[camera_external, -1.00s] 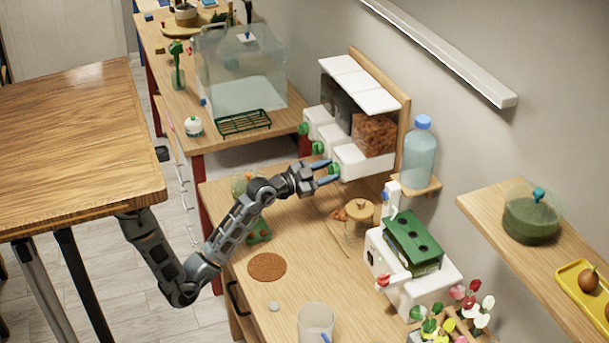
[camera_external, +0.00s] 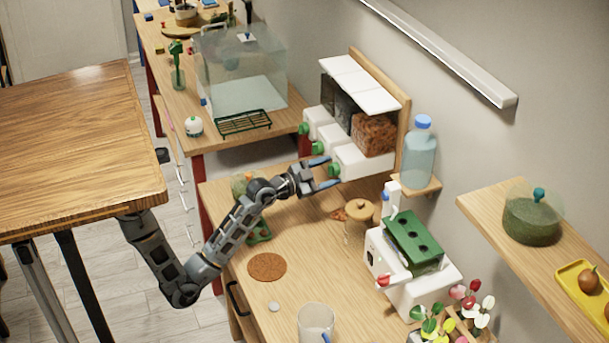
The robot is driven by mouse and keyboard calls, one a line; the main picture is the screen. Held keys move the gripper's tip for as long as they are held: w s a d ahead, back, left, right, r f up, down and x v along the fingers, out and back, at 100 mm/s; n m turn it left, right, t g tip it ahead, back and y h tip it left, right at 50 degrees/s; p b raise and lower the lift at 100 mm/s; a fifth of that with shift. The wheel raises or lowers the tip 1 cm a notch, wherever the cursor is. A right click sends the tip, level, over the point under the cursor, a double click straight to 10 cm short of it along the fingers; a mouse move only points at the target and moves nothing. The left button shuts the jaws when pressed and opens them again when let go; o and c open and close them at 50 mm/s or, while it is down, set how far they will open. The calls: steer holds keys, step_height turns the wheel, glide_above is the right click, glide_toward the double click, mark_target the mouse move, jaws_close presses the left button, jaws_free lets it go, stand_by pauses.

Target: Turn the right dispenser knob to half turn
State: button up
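The dispenser (camera_external: 355,160) is a white unit on a wooden back, with three clear-fronted bins and green knobs along its front. The right bin holds reddish-brown bits. The right dispenser knob (camera_external: 333,169) is the nearest of the three. My gripper (camera_external: 326,173) is at this knob, its blue-tipped fingers apart, one on either side. I see a gap between fingers and knob; the knob's exact turn angle is too small to tell. The middle knob (camera_external: 318,148) and left knob (camera_external: 304,128) lie farther back.
A wooden-lidded jar (camera_external: 360,210) stands right of my gripper, with reddish-brown bits beside it. A blue-capped bottle (camera_external: 420,155) stands on a small shelf at right. A white machine with a green top (camera_external: 413,240) is nearer. The desk around the cork mat (camera_external: 267,267) is mostly clear.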

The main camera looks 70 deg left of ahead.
steer(key=s, duration=0.7)
steer(key=shift+s+d+b, duration=0.35)
steer(key=shift+s+b, duration=0.05)
steer(key=shift+b, duration=0.05)
